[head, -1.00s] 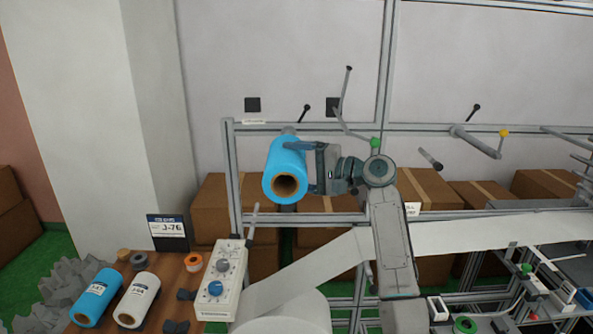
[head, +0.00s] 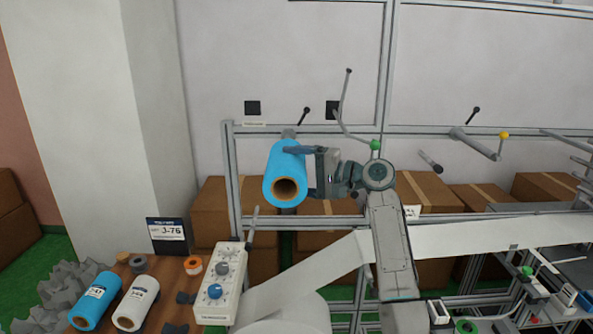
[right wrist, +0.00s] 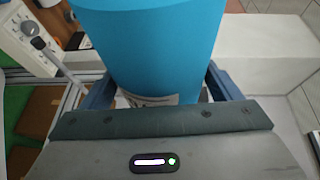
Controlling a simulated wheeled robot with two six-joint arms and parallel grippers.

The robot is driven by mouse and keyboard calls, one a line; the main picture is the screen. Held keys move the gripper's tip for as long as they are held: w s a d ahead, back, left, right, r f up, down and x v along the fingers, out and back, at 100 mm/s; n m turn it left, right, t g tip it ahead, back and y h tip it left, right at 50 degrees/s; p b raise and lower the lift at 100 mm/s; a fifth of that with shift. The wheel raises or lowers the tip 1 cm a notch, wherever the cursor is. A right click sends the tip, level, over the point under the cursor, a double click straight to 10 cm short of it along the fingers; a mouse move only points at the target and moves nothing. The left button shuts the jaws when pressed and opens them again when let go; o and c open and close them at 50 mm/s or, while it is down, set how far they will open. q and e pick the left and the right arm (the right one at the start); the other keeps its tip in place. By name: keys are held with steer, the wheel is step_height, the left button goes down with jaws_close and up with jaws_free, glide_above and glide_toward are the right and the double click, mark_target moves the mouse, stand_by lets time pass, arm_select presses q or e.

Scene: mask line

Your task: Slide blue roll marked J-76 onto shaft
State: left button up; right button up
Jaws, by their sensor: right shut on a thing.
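A large blue roll (head: 286,172) with a brown core (head: 286,188) is held up in front of the grey frame, its open core end facing the head camera. My right gripper (head: 311,170) is shut on it from the right side. In the right wrist view the blue roll (right wrist: 150,45) sits between both fingers, with a white label partly visible and its text unreadable. A grey shaft (head: 289,133) shows just behind the roll's far end. I cannot tell whether it enters the core. My left gripper is not in view.
A J-76 sign (head: 168,232) stands on the wooden table at lower left. Another blue roll (head: 96,300) and a white roll (head: 136,302) lie there. A control box (head: 219,283) stands beside the white web (head: 315,280). Cardboard boxes (head: 222,215) are behind the frame.

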steer(key=shift+f, duration=0.2)
stand_by(0.4)
steer(key=o, duration=1.1)
steer(key=shift+c, duration=0.2)
steer(key=shift+s, duration=0.1)
